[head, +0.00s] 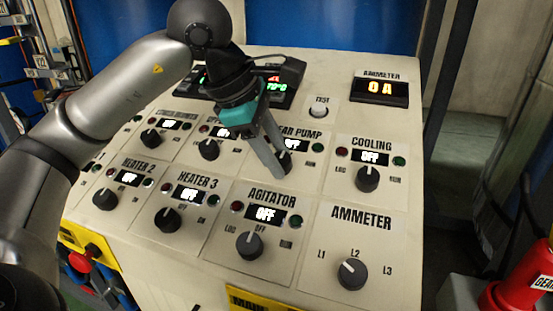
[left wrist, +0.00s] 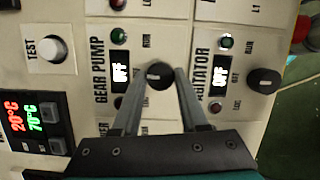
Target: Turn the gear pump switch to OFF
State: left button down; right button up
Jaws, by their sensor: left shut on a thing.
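The gear pump switch is a black round knob (left wrist: 159,75) below the label GEAR PUMP. In the left wrist view it sits between the two finger tips of my left gripper (left wrist: 157,78), which is shut on it. The gear pump display (left wrist: 120,73) reads OFF. In the head view my left gripper (head: 275,158) reaches down onto the panel, and its fingers partly hide the knob (head: 285,162) and the gear pump display (head: 296,146). My right gripper does not show.
The sloping control panel (head: 330,190) carries several similar knobs close by: the cooling knob (head: 367,179) to the right, the agitator knob (head: 250,245) below, and the ammeter knob (head: 352,274). A white TEST button (head: 318,109) stands above. A red object (head: 525,275) is at the lower right.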

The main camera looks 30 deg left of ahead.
pick_arm(q)
jog(key=shift+n, duration=0.4)
jog(key=shift+c, duration=2.2)
grip_release()
jog(key=p+v, duration=0.2)
jog(key=v, duration=1.3)
jog(key=shift+s+p, duration=0.25)
jog(key=shift+p, duration=0.1)
